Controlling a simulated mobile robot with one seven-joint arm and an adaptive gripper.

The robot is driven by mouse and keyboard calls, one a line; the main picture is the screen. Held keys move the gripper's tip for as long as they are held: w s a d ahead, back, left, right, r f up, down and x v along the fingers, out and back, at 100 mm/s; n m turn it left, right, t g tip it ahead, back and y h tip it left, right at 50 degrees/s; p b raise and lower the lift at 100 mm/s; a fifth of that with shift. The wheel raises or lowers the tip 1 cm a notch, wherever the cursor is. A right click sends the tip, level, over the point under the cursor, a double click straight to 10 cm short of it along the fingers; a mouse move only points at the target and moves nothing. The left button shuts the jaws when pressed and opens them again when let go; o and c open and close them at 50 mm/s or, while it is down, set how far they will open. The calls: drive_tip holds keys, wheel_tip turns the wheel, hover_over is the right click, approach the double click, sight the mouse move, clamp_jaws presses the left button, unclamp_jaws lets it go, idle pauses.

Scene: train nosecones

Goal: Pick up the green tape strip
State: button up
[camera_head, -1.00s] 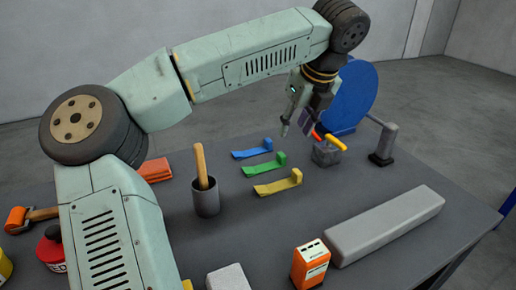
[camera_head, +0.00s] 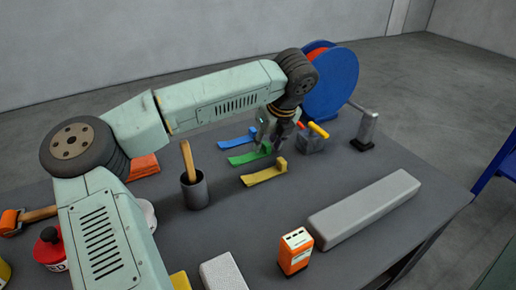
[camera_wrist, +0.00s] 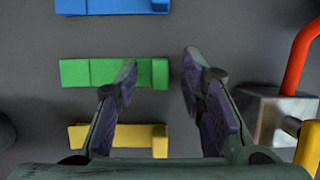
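The green tape strip (camera_head: 248,155) lies on the dark table between a blue strip (camera_head: 238,140) and a yellow strip (camera_head: 265,175). In the wrist view the green strip (camera_wrist: 88,73) lies crosswise, with its thicker end at the right. My gripper (camera_head: 273,145) is low over the strips, near the green strip's right end. In the wrist view my gripper (camera_wrist: 158,68) is open. Its left finger overlaps the green strip and its right finger is just beyond the strip's right end. Nothing is between the fingers except part of that end. I cannot tell the height above the table.
A grey block with red and yellow handles (camera_head: 312,142) stands close right of my gripper. A blue reel (camera_head: 335,85) and a grey post (camera_head: 367,128) are behind it. A dark cup with a wooden handle (camera_head: 195,192) stands left. A long grey bar (camera_head: 365,210) lies in front right.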

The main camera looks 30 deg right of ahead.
drive_tip(key=shift+c, duration=0.4)
clamp_jaws()
drive_tip(key=shift+r, duration=0.1)
